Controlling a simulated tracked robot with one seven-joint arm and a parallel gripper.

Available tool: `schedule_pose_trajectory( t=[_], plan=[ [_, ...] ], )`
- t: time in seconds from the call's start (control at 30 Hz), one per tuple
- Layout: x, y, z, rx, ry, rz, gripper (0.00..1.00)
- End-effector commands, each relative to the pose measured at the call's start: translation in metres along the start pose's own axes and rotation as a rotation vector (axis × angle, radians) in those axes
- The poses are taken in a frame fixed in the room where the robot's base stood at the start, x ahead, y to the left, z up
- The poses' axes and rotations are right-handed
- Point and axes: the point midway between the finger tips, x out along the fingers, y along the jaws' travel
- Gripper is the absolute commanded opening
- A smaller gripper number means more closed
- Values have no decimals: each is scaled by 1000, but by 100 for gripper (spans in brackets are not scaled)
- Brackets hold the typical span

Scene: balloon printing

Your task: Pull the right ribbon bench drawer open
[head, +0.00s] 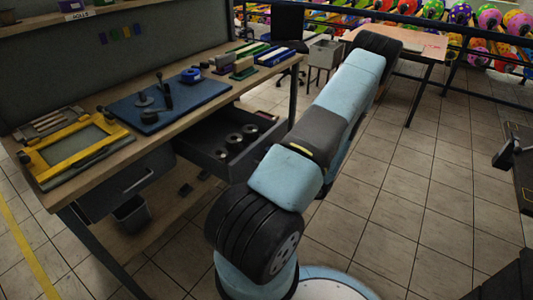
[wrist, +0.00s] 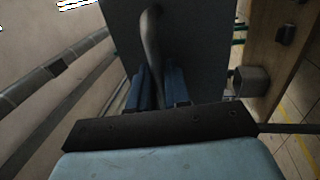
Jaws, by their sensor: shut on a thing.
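The right drawer (head: 203,157) of the ribbon bench (head: 150,120) stands pulled out in the head view, with several dark rolls inside. Its dark grey front panel (wrist: 205,35) fills the top middle of the wrist view. A curved grey bar handle (wrist: 151,35) runs down from the panel between the two blue fingers of my gripper (wrist: 157,80). My gripper is shut on this handle. In the head view my arm hides the gripper, the handle and part of the drawer's front.
The left drawer (head: 122,187) is shut, with a bar handle. A blue mat (head: 170,103) with tools and a yellow frame (head: 75,150) lie on the bench top. A grey bin (head: 132,214) stands below. Open tiled floor (head: 400,200) lies to the right.

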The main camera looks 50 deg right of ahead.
Motion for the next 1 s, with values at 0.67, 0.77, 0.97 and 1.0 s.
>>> schedule_pose_trajectory(
  t=[0.67, 0.77, 0.97, 1.0],
  plan=[
    [-4, -2, 0, 3, -3, -6, 29],
    [-4, -1, 0, 3, -3, -5, 29],
    [-21, -1, 1, 2, -5, -6, 29],
    [-27, -1, 1, 2, -6, -6, 29]
  ],
)
